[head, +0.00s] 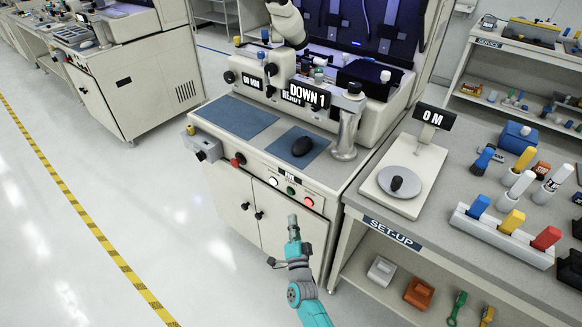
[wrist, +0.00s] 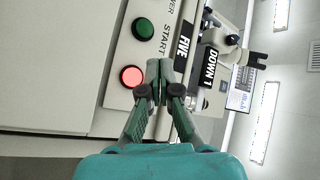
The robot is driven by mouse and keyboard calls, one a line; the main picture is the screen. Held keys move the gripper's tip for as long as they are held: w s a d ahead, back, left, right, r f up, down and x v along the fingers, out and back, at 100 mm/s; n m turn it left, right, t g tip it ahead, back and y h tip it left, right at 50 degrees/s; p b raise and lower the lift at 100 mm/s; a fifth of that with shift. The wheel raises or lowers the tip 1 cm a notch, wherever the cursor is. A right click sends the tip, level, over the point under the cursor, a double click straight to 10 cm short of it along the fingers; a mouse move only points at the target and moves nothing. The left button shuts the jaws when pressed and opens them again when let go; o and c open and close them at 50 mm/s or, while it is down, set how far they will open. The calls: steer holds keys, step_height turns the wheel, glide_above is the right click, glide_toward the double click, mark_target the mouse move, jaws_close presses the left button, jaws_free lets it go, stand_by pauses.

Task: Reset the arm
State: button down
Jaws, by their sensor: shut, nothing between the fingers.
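My gripper (head: 292,218) shows at the end of my teal arm, in front of the cream bonder machine (head: 222,170) and just below its button panel in the picture. In the wrist view the two dark fingers of my gripper (wrist: 159,68) are together with nothing between them. They overlap the panel in that view, beside a lit red button (wrist: 132,76) and a green button (wrist: 143,28) marked START. I cannot tell any contact with the panel.
A set-up bench (head: 370,205) stands right of the machine, with a round-plate device (head: 410,180) marked "0 M" and a rack of coloured handles (head: 500,236). Another machine (head: 130,85) stands at the left. The floor at left is clear, with a yellow-black line (head: 80,205).

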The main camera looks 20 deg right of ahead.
steer(key=s+d+f+n+g+y, duration=0.1)
steer(key=s+n, duration=0.3)
steer(key=s, duration=1.1)
steer(key=s+d+f+n+g+y, duration=0.1)
steer(key=s+n+y, duration=0.15)
steer(key=s, duration=1.15)
steer(key=s+r+n+g, duration=0.1)
steer(key=s+r+n, duration=0.2)
steer(key=s+r, duration=0.5)
steer(key=s+r+n+g, duration=0.2)
steer(key=s+r+n, duration=0.2)
steer(key=s+r, duration=0.5)
steer(key=s, duration=0.6)
steer(key=shift+a, duration=0.3)
steer(key=c, duration=1.9)
jaws_free()
steer(key=shift+r, duration=0.1)
